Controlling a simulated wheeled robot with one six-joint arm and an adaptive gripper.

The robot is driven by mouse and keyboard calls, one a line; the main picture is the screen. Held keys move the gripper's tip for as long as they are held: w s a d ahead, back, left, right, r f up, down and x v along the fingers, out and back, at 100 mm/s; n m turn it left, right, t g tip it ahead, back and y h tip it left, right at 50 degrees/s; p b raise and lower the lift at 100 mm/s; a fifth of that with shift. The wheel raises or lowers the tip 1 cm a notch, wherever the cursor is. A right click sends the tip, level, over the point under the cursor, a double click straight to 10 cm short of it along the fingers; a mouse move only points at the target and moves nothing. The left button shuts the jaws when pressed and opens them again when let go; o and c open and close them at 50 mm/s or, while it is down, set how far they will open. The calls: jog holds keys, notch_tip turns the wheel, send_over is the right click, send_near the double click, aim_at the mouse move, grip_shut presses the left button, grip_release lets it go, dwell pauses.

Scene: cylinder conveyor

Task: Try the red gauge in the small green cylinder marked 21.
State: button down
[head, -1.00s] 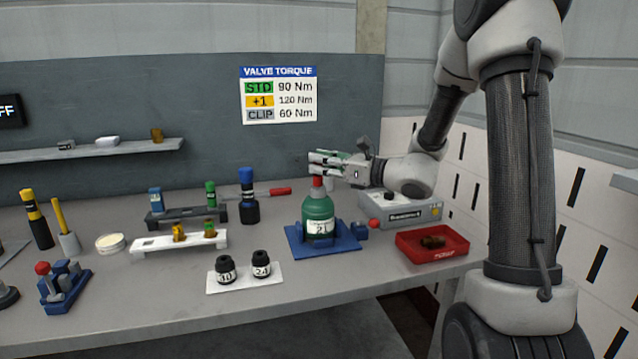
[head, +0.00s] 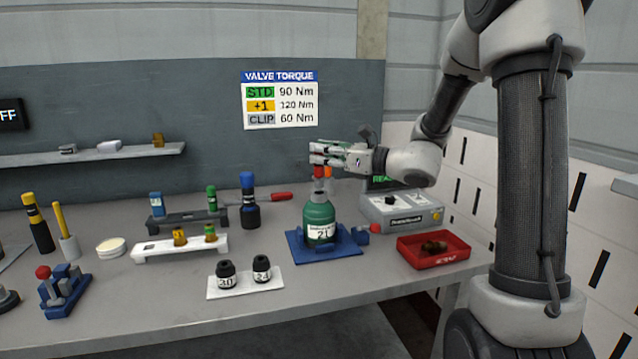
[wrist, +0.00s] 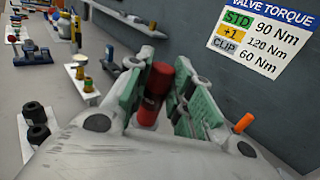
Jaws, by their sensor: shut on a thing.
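The small green cylinder marked 21 (head: 320,212) stands upright in a blue base (head: 345,250) on the bench. My gripper (head: 328,156) is above the cylinder's neck, reaching in from the right. It is shut on the red gauge (head: 318,171), whose red body and dark band also show between the green-padded fingers in the wrist view (wrist: 159,80). A grey part shows between the red body and the cylinder top in the head view. I cannot tell whether the gauge's lower end is apart from the neck or still in it.
A grey tester box (head: 400,210) with a lit display stands to the right behind the cylinder, a red tray (head: 432,260) in front of it. Two black pieces sit on a white plate (head: 245,288) at front left. White (head: 150,252) and dark racks (head: 185,219) stand left.

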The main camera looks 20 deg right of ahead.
aim_at(324, 177)
jog(key=shift+r, duration=1.75)
